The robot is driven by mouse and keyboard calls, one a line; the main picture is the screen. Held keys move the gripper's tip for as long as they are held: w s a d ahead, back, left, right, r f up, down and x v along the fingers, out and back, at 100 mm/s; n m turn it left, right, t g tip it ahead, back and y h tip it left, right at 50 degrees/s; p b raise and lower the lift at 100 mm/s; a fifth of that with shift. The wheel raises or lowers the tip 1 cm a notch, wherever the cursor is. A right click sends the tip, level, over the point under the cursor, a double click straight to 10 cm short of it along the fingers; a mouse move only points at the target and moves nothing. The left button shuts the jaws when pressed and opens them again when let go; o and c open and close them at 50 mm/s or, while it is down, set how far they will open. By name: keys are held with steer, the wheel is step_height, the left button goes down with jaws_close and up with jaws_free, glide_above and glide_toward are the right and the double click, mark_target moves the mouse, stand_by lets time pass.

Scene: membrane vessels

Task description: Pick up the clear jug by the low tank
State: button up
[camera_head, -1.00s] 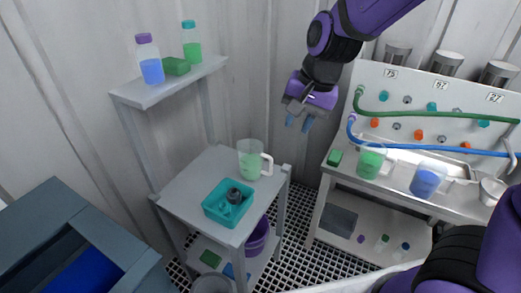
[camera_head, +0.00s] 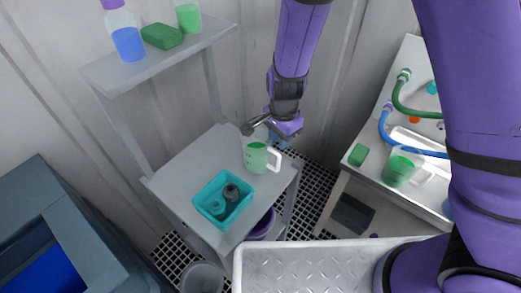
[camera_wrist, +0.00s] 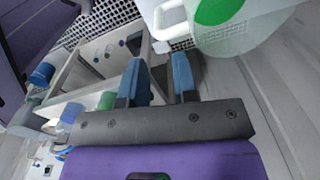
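A clear jug (camera_head: 257,158) with green liquid and a white handle stands upright on the grey cart. It also shows at the top of the wrist view (camera_wrist: 235,30), partly cut off. My gripper (camera_head: 284,138) is just behind and right of its rim in the head view. In the wrist view its two blue fingers (camera_wrist: 158,65) are apart with nothing between them, and the jug's handle lies beyond their tips. Another jug with green liquid (camera_head: 398,171) stands by the low white basin (camera_head: 432,172) on the right-hand bench. My arm hides part of that bench.
A teal bin (camera_head: 202,206) with dark and teal parts stands beside the jug on the cart (camera_head: 178,183). A shelf (camera_head: 95,72) above holds bottles and a green block (camera_head: 162,36). A green block (camera_head: 358,155) lies on the bench.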

glide_above(278, 171)
steer(key=f, duration=0.9)
steer(key=shift+w, duration=0.35)
steer(key=shift+r, duration=0.1)
jaws_close()
